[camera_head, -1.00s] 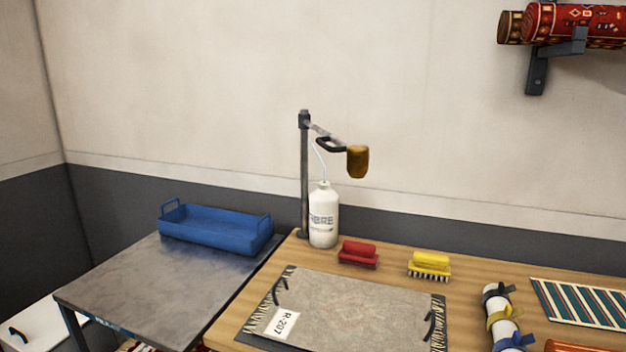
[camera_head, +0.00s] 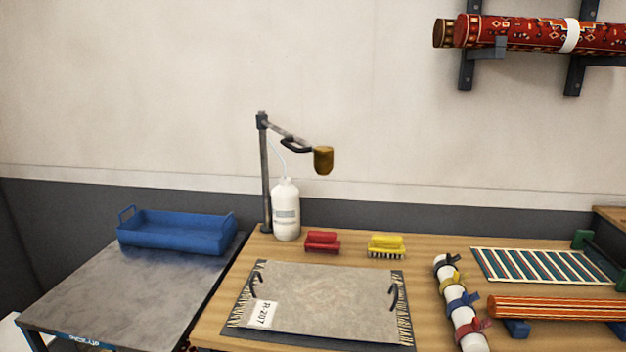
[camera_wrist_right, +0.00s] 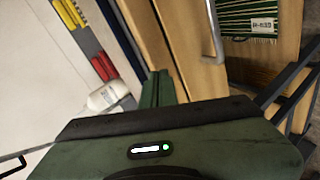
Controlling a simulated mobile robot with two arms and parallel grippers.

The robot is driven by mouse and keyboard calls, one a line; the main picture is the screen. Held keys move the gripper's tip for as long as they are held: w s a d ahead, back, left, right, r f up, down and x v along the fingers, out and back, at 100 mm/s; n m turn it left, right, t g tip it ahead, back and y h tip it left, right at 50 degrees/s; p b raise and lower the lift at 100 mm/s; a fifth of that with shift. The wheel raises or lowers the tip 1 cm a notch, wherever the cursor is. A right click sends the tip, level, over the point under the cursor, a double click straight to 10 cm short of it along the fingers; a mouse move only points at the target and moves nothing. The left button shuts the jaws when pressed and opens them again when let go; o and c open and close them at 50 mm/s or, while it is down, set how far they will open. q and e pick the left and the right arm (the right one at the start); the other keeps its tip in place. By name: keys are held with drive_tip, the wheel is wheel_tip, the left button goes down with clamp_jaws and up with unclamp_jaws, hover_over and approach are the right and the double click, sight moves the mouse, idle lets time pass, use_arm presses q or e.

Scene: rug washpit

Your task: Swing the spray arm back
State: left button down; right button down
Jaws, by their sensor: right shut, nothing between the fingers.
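The spray arm (camera_head: 287,134) is a grey bar on top of an upright dark post (camera_head: 265,180) at the back left of the wooden bench. It reaches out to the right over the bench and ends in a brown, cup-like head (camera_head: 323,160). A black loop handle (camera_head: 296,146) sits along the bar. A white bottle (camera_head: 286,212) stands beside the post, with a thin tube rising from it. My right gripper (camera_wrist_right: 158,88) shows only in the right wrist view, shut and empty. The spray arm cannot be made out there. My left gripper is in neither view.
A red brush (camera_head: 322,242) and a yellow brush (camera_head: 386,247) lie right of the bottle. A board with handles (camera_head: 325,300) lies in front. A strapped white roll (camera_head: 458,305) and striped rug (camera_head: 540,266) are at right. A blue tray (camera_head: 178,234) is on the grey table (camera_head: 125,290).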

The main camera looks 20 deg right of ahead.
drive_tip(key=w+a+r+n+t+h, duration=0.1)
drive_tip(key=w+r+n+t+h, duration=0.1)
drive_tip(key=r, duration=1.4)
drive_tip(key=w+a+r+n+t+h+p, duration=0.1)
drive_tip(key=w+r+n+t, duration=0.3)
drive_tip(key=r, duration=1.2)
drive_tip(key=w+t+h, duration=0.1)
drive_tip(key=w, duration=0.2)
drive_tip(key=shift+r+n+t+h, duration=0.35)
drive_tip(key=shift+n+t+h, duration=0.05)
